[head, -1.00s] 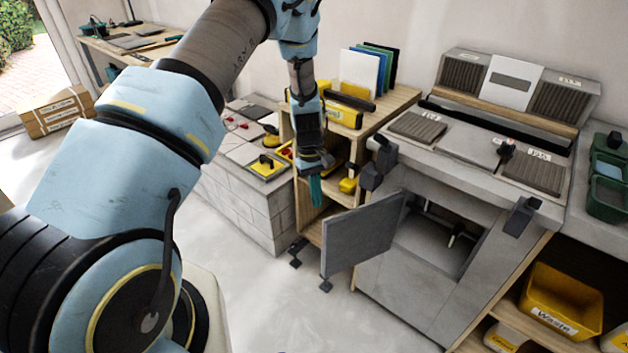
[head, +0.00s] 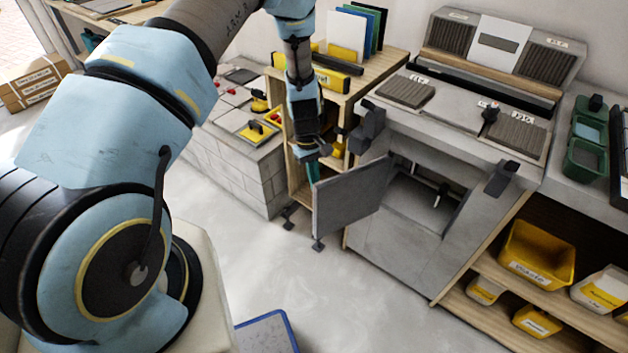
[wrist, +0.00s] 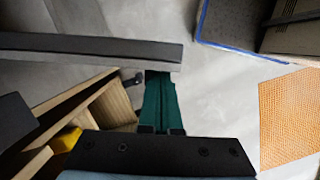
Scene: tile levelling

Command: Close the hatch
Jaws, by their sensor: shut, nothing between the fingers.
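The hatch door (head: 350,197) is a grey panel standing open, swung out from the grey tiled cabinet front. The dark opening (head: 424,196) behind it shows pipes or fittings inside. My gripper (head: 312,172) is at the door's upper left edge, with its green fingers pointing down and partly hidden by the door. In the wrist view the green fingers (wrist: 162,103) are together and empty. The door's top edge (wrist: 90,50) crosses the wrist view just beyond them. I cannot tell whether the fingers touch the door.
A wooden shelf unit (head: 298,178) stands close behind my gripper. A tiled block (head: 233,172) is to its left. Yellow bins (head: 538,252) sit on shelves at the right. A blue-edged mat (head: 266,334) lies on the floor; the floor before the hatch is clear.

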